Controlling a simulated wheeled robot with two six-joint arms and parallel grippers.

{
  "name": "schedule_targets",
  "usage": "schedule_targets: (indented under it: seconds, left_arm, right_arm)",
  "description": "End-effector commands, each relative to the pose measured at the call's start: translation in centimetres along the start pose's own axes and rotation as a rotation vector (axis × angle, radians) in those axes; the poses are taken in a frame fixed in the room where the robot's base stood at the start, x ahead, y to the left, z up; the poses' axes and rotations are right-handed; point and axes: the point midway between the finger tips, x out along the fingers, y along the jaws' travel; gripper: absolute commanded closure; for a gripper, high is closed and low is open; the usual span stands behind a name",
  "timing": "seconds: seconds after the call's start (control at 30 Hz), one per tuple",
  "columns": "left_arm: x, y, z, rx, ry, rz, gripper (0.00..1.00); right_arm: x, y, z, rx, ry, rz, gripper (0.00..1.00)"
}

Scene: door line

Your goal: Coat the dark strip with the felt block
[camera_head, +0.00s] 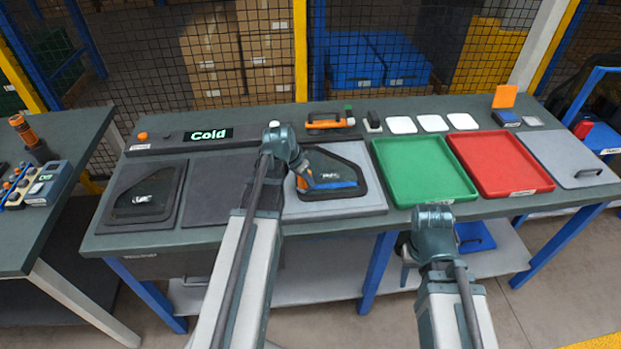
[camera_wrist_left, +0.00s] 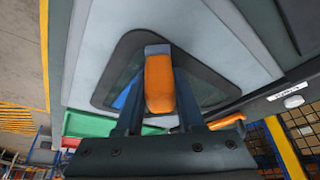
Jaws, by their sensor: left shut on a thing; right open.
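A quarter-window pane (camera_head: 345,160) with a dark strip along its edge lies on the pale grey mat (camera_head: 350,208). The dark strip also shows in the left wrist view (camera_wrist_left: 215,103). My left gripper (camera_head: 299,168) reaches over the pane's left side. It is shut on the orange felt block (camera_head: 304,184), which has a grey end. In the left wrist view the block (camera_wrist_left: 160,85) sits between the fingers, over the pane; I cannot tell whether it touches the strip. My right gripper (camera_head: 405,262) is open and empty, in front of the bench edge.
A second pane (camera_head: 147,197) lies on a dark mat at the left. A green tray (camera_head: 449,200) and a red tray (camera_head: 540,184) stand right of the pale mat. An orange-handled tool (camera_head: 326,122) and white pads (camera_head: 401,125) are at the back.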

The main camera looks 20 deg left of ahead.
Motion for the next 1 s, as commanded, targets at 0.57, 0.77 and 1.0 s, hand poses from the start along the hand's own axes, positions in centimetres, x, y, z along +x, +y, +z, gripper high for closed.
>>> schedule_targets:
  seconds: [0.57,0.77,1.0]
  left_arm:
    - [-2.2,-0.1,-0.8,0.0,-0.004,-0.002,1.0]
    - [-4.0,-0.1,-1.6,0.0,-0.003,-0.001,1.0]
    - [-5.7,-0.1,-2.3,0.0,-0.002,-0.001,1.0]
  right_arm:
    - [-2.3,0.2,0.1,0.0,0.0,0.0,0.5]
    - [-4.3,0.4,0.2,0.0,0.0,0.0,0.5]
    - [-6.1,0.6,0.4,0.0,0.0,0.0,0.5]
